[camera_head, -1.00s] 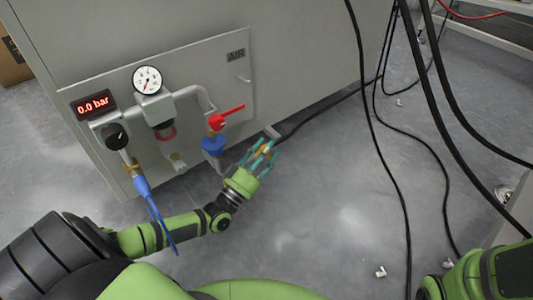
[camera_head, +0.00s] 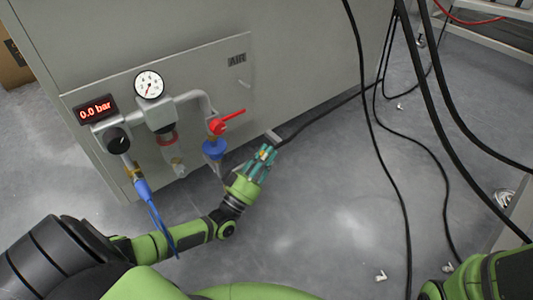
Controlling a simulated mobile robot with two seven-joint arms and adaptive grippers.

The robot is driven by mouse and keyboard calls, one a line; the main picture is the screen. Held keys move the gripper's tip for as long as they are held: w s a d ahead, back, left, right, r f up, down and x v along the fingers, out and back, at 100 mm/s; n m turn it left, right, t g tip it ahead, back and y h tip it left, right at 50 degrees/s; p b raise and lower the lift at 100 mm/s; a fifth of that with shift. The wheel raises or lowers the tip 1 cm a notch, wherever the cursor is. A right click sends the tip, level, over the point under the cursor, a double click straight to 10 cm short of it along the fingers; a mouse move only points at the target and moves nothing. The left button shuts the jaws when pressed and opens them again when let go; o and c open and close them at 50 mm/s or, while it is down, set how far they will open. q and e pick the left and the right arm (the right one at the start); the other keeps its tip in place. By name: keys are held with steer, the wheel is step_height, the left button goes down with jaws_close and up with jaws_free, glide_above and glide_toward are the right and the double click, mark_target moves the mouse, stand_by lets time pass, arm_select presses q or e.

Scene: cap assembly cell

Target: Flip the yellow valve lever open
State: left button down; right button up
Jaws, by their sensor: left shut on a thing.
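My left gripper (camera_head: 264,156) has its teal fingers shut around a small yellow part (camera_head: 263,154), which looks like the yellow valve lever. Most of it is hidden by the fingers, so its angle cannot be told. The gripper is low in front of the grey cabinet, right of the blue valve fitting (camera_head: 214,149). A red lever (camera_head: 229,120) sits on the pipe above that fitting, apart from my gripper, and points up and right. My right arm shows at the lower right edge, but its gripper is out of view.
The AIR panel (camera_head: 222,80) carries a round gauge (camera_head: 149,85), a display (camera_head: 95,109) reading 0.0 bar and a black knob (camera_head: 117,140). A blue hose (camera_head: 147,196) hangs at the left. Black cables (camera_head: 396,180) cross on the right. Floor before the cabinet is mostly clear.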

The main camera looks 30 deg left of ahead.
arm_select(q)
steer(key=c, duration=1.1)
jaws_free()
steer(key=shift+o, duration=0.2)
steer(key=s+a, duration=0.1)
steer(key=s, duration=1.2)
steer(key=shift+a+f, duration=0.25)
steer(key=shift+f, duration=0.1)
